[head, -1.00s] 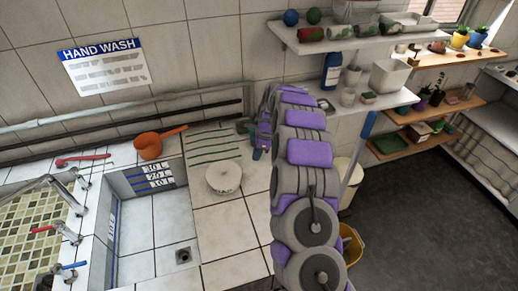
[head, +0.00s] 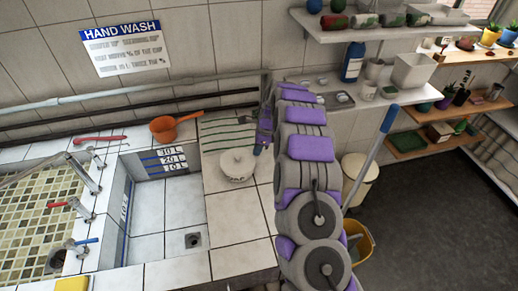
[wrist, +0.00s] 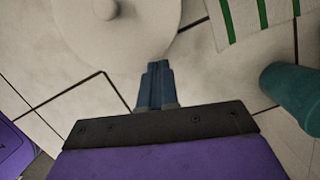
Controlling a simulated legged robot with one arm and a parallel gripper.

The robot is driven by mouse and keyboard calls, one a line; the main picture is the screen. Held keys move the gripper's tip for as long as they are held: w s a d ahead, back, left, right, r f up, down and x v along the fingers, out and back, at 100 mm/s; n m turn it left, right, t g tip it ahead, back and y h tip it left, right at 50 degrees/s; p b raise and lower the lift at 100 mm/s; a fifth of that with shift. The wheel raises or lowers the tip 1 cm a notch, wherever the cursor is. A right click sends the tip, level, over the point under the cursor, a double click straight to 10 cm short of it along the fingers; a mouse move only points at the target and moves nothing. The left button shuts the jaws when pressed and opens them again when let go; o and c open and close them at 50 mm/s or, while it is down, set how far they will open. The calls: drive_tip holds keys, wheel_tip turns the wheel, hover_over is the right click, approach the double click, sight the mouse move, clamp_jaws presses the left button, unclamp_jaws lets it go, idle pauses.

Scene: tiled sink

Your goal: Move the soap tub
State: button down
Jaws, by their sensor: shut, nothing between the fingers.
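The likely soap tub is a round, off-white lidded tub (head: 237,164) with a small knob on top, standing on the white tiled ledge right of the sink basin. It also shows at the top of the wrist view (wrist: 130,38), cut by the frame edge. My gripper (head: 258,149) is low over the ledge, just right of the tub and partly hidden by my arm. In the wrist view, its blue fingers (wrist: 157,68) are together and empty, pointing at the tub's near rim. Whether they touch it I cannot tell.
A green-striped cloth (head: 225,132) lies behind the tub. An orange dipper (head: 170,128) sits at the back. The sink basin (head: 165,215) opens left of the tub. Shelves (head: 360,35) hang on the right.

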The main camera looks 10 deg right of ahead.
sight(244, 154)
drive_tip(key=a+p, duration=0.2)
drive_tip(key=w+a+p, duration=0.1)
drive_tip(key=p, duration=0.1)
drive_tip(key=shift+a+r, duration=0.25)
drive_tip(key=shift+a, duration=0.05)
drive_tip(key=shift+w+a+f, duration=0.1)
drive_tip(key=shift+a+f, duration=0.1)
drive_tip(key=shift+a, duration=0.4)
drive_tip(key=shift+d, duration=0.1)
